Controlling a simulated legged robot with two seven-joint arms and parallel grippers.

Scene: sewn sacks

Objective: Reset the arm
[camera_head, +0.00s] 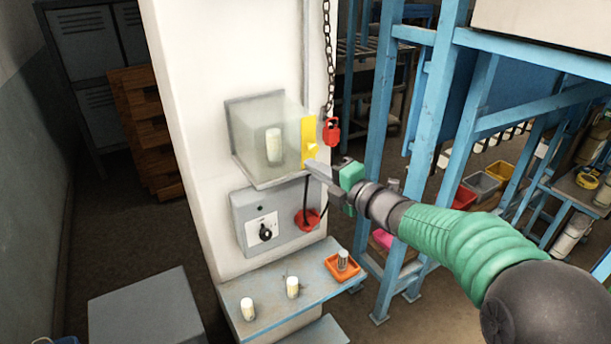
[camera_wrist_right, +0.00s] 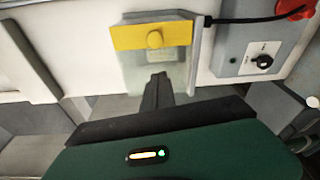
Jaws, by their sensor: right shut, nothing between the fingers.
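My right gripper (camera_head: 314,167) reaches in from the right, with its fingers closed and empty. Its tips are close to the yellow strip (camera_head: 308,140) on the right side of a clear box (camera_head: 252,135) on the white column. I cannot tell whether they touch. A pale cylinder (camera_head: 273,146) stands inside the box. In the right wrist view the shut fingers (camera_wrist_right: 158,80) point at the box, below the yellow strip with its round knob (camera_wrist_right: 154,40). My left gripper is not in view.
Below the box sit a grey switch box (camera_head: 250,212) and a red round part (camera_head: 307,219). A red padlock (camera_head: 331,131) hangs on a chain. The shelf (camera_head: 262,318) holds two pale cylinders and an orange tray (camera_head: 343,278). Blue frames (camera_head: 388,150) stand right.

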